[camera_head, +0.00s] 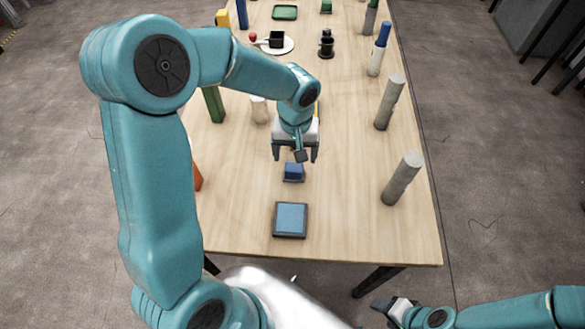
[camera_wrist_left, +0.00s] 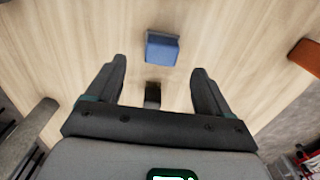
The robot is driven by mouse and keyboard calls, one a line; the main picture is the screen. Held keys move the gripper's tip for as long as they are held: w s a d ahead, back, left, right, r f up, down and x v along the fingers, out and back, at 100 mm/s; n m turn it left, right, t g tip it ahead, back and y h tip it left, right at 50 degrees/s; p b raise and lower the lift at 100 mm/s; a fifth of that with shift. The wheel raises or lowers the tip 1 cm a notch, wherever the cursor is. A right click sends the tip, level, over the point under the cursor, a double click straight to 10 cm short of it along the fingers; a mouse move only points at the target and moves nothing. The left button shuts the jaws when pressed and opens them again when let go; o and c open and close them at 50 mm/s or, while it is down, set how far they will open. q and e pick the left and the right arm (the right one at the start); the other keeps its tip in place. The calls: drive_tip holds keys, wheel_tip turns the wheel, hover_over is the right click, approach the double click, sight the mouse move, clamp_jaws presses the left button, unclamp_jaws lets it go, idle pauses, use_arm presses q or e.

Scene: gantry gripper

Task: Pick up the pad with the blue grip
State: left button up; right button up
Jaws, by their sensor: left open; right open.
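The pad with the blue grip (camera_head: 293,171) sits on the table, a blue block on a darker flat base. My left gripper (camera_head: 295,155) is open just behind and above it, its fingers pointing down with nothing held. In the left wrist view, a blue block (camera_wrist_left: 162,48) lies on the wood beyond the gap between the open fingers (camera_wrist_left: 157,85). A small dark piece shows between the fingers; I cannot tell what it is. My right gripper (camera_head: 393,310) is open at the bottom right, off the table and away from the pad.
A blue square in a dark frame (camera_head: 290,220) lies nearer the table's front edge. Grey cylinders (camera_head: 402,179) stand along the right. An orange piece (camera_head: 197,178) and a green block (camera_head: 214,104) stand left. A white plate (camera_head: 278,46) and a black object (camera_head: 326,45) are farther back.

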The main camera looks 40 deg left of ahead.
sight(294, 167)
use_arm(q)
drive_tip(key=shift+a+f, duration=0.15)
drive_tip(key=shift+f, duration=0.45)
drive_tip(key=shift+a+f, duration=0.15)
drive_tip(key=shift+f, duration=0.4)
drive_tip(key=shift+w+d+f, duration=0.1)
drive_tip(key=shift+w+f, duration=0.05)
drive_tip(key=shift+f, duration=0.15)
wheel_tip(294, 167, down, 4)
drive_tip(key=shift+f+p, duration=0.2)
drive_tip(key=shift+p, duration=0.45)
drive_tip(key=shift+f, duration=0.2)
drive_tip(key=shift+d+r, duration=0.1)
drive_tip(key=shift+d, duration=0.05)
drive_tip(key=c, duration=1)
